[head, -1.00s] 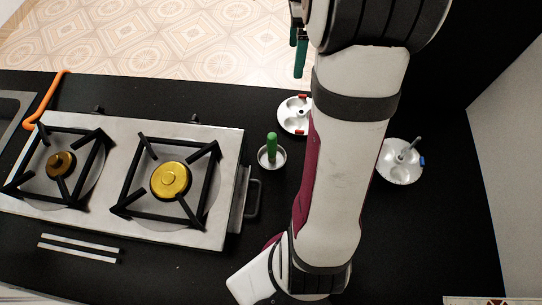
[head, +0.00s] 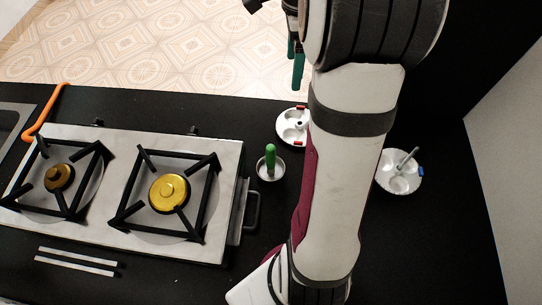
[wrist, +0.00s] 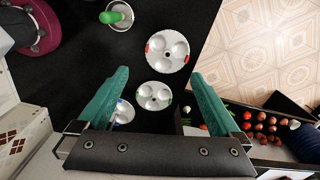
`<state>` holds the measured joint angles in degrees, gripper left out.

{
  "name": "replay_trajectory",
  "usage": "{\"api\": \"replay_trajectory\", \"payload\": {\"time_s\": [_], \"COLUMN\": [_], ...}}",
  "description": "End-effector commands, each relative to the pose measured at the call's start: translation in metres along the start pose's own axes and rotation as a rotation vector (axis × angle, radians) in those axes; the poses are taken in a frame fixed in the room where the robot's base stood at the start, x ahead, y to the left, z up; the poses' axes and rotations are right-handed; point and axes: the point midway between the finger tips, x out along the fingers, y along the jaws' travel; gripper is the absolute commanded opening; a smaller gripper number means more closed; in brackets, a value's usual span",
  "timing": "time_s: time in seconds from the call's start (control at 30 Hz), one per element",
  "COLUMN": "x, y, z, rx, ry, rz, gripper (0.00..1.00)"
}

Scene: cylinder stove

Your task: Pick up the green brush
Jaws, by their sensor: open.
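The green brush (head: 270,158) stands upright in a small metal cup (head: 271,178) right of the stove, with its green handle up. In the wrist view the green handle (wrist: 109,17) and cup (wrist: 127,18) are at the top left. The brush's lower end is hidden in the cup. My gripper (head: 297,70) is at the top of the head view, over the far edge of the counter and apart from the brush. In the wrist view its teal fingers (wrist: 160,73) are spread wide with nothing held between them.
A stove (head: 230,150) with two burners fills the left. A dish with red tabs (head: 293,127) lies beyond the cup. A dish with a blue tab (head: 398,182) lies right of my arm. The wrist view shows a green-tabbed dish (wrist: 154,96) and a box of round items (wrist: 268,125).

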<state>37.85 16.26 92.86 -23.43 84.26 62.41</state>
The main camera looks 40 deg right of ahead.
Motion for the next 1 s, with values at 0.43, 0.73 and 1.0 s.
{"api": "replay_trajectory", "payload": {"time_s": [0.43,0.73,1.0], "x": [0.000,0.032,0.102], "y": [0.000,0.099,0.109], "z": [0.000,0.046,0.048], "rx": [-0.001,-0.667,-0.727], "ry": [0.000,0.015,0.013], "rz": [0.000,0.003,0.012], "gripper": [0.65,0.65,0.65]}}
